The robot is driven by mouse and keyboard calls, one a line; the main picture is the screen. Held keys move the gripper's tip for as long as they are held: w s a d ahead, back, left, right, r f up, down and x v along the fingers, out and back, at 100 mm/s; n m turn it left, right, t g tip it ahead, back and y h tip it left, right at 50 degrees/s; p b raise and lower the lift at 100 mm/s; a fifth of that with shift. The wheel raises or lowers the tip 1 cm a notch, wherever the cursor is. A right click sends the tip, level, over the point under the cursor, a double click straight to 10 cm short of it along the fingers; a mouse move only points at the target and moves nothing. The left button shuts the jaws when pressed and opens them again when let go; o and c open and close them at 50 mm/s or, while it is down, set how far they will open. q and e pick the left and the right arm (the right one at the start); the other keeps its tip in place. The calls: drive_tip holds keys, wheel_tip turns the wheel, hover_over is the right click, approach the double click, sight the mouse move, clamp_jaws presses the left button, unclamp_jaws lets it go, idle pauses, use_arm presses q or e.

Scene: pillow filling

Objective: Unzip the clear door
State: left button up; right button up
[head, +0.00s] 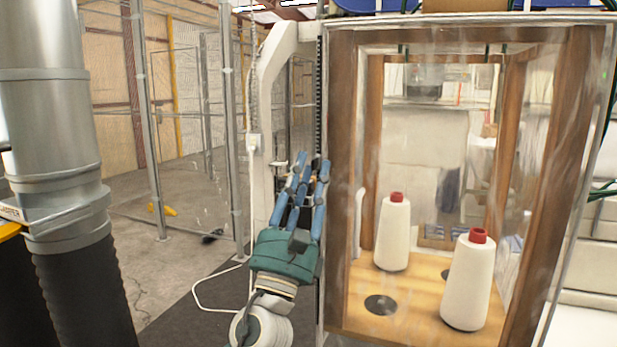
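The clear door (430,130) is a transparent, slightly creased sheet across the front of a wooden-framed cabinet. A dark zip strip (321,85) runs vertically along its left edge. My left gripper (309,162), with blue fingers and a green palm, points upward at the lower visible part of this strip. Its fingertips overlap the strip in the picture. The fingers are drawn near each other, but whether they pinch the zip or its pull is hidden. No zip pull shows clearly. My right gripper is out of view.
Behind the sheet, two white cones with red tops (393,230) (467,280) stand on a wooden shelf (415,318) with dark round holes. A white post (268,110) stands just left of the zip. A large metal duct (50,120) fills the far left. Open floor lies between.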

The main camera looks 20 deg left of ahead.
use_arm(q)
drive_tip(key=v, duration=1.2)
